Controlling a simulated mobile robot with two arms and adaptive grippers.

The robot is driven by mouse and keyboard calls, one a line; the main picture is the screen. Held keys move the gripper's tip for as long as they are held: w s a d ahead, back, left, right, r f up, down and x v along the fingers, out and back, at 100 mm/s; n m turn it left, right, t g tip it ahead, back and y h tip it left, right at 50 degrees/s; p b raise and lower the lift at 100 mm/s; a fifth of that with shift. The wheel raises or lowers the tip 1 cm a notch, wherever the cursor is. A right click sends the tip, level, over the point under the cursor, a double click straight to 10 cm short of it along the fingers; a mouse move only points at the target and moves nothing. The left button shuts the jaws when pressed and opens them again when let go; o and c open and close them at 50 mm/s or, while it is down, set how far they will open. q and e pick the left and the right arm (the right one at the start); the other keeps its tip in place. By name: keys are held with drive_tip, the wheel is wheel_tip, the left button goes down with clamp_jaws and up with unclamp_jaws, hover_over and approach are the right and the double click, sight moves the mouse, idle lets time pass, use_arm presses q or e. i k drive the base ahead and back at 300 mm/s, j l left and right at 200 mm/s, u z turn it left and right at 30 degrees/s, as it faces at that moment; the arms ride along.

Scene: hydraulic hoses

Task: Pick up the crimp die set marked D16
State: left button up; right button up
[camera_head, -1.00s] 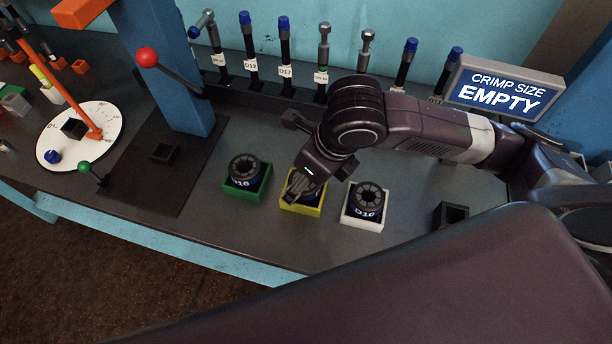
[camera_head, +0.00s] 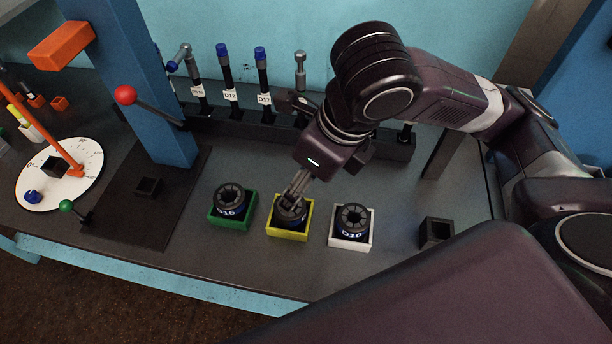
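Three dark round crimp die sets sit in small square trays on the bench. The die set (camera_head: 231,200) in the green tray (camera_head: 232,225) has a blue label that seems to end in 16. The die set (camera_head: 291,212) in the yellow tray (camera_head: 287,234) has its label hidden. The die set (camera_head: 353,221) in the white tray (camera_head: 350,242) is marked D10. My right gripper (camera_head: 292,200) points down at the yellow tray's die set, fingertips at its top. The fingers look close together; whether they grip it is unclear. My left gripper is out of view.
A rack with upright hose fittings (camera_head: 228,78) stands behind the trays. A blue column with a red-knobbed lever (camera_head: 125,95) and a white dial (camera_head: 55,185) are at left. A small black open box (camera_head: 436,232) stands right of the white tray.

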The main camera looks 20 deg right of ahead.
sight(231, 199)
drive_tip(key=k+j, duration=0.25)
drive_tip(key=k, duration=0.2)
drive_tip(key=k+j, duration=0.25)
drive_tip(key=k, duration=0.25)
drive_tip(key=k+j, duration=0.3)
drive_tip(key=k, duration=0.15)
